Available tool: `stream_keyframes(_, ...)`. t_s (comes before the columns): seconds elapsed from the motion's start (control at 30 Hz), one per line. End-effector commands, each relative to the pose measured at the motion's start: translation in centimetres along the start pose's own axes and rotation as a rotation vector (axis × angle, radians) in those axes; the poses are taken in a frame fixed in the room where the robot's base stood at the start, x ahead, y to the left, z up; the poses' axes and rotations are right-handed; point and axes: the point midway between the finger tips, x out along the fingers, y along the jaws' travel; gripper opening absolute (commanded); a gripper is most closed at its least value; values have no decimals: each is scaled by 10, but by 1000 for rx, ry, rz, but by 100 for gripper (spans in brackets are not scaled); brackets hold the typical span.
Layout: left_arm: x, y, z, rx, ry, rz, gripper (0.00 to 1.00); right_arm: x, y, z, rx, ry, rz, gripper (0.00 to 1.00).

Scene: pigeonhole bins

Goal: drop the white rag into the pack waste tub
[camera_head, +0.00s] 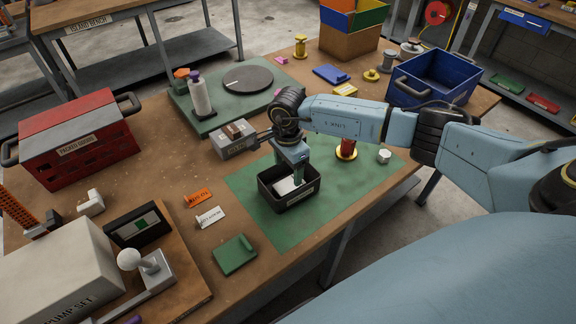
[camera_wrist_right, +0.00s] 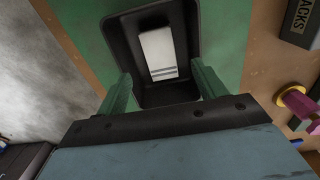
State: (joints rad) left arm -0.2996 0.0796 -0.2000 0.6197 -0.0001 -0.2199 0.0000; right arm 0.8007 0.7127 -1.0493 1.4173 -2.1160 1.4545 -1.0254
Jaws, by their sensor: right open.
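The white rag (camera_head: 288,186) lies inside a small black tub (camera_head: 281,203) on the green mat. In the right wrist view the rag (camera_wrist_right: 157,52) is a flat white strip with grey stripes near one end, resting on the floor of the tub (camera_wrist_right: 124,48). The label on the tub's front is too small to read. My right gripper (camera_head: 292,163) points down just above the tub. In the right wrist view its fingers (camera_wrist_right: 161,78) are spread wide and empty, apart from the rag. My left gripper is not in view.
A grey labelled box (camera_head: 234,143) stands left of the tub. A blue crate (camera_head: 435,79) and a red toolbox (camera_head: 75,140) are farther off. The mat's front part is clear.

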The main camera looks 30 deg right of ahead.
Motion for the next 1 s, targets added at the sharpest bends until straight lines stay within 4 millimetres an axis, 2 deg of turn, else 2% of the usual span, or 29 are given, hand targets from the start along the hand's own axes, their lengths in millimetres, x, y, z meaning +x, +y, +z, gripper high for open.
stream_keyframes(0.33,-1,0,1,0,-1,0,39,-2,0,0,0,0,0,70)
stream_keyframes(0.8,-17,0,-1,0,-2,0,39,-29,0,0,0,0,-1,70)
stream_keyframes(1.0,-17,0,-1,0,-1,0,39,-30,0,0,0,0,0,70)
